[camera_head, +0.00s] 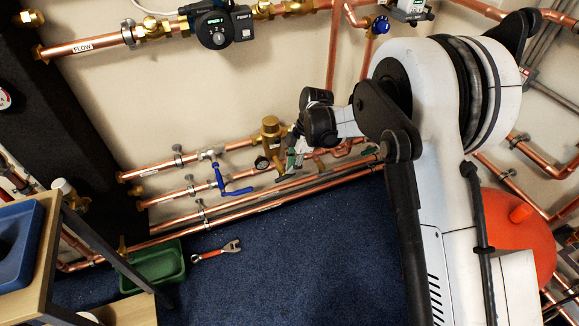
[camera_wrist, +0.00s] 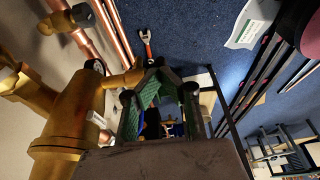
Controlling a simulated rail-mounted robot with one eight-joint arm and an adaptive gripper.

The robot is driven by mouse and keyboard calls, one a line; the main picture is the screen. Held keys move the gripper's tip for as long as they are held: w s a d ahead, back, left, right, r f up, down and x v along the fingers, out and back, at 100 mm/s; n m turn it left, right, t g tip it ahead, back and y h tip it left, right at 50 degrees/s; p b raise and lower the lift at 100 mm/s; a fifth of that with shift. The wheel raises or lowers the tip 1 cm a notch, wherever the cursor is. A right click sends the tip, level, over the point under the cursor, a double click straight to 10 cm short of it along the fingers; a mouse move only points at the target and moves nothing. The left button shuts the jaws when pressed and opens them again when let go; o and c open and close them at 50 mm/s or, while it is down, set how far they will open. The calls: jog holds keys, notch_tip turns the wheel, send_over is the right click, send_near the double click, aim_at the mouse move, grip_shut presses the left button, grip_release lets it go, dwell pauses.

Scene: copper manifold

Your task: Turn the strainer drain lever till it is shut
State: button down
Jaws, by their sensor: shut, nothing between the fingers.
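A blue lever (camera_head: 236,191) sits on a valve in the lower pipe run, left of my gripper in the head view. I cannot tell for sure whether it is the strainer drain lever. A brass fitting with a tall body (camera_head: 270,128), perhaps the strainer, stands between that lever and my gripper. A large brass body (camera_wrist: 62,125) fills the left of the wrist view, with a side branch pointing at my fingers. My gripper (camera_head: 291,160) is shut and empty close beside the brass fittings. Its green-padded fingers also show in the wrist view (camera_wrist: 158,66); contact is unclear.
Copper pipes (camera_head: 160,168) run along the wall low down. An orange-handled wrench (camera_head: 217,252) and a green tray (camera_head: 153,267) lie on the blue floor. A red vessel (camera_head: 520,240) stands at right. The middle floor is clear.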

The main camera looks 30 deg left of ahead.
jog(key=shift+w+d+f, duration=0.3)
jog(key=shift+w+f, duration=0.15)
jog(key=shift+f, duration=0.05)
jog(key=shift+w+d+f, duration=0.15)
jog(key=shift+d+f, duration=0.05)
jog(key=shift+f, duration=0.05)
dwell(0.5)
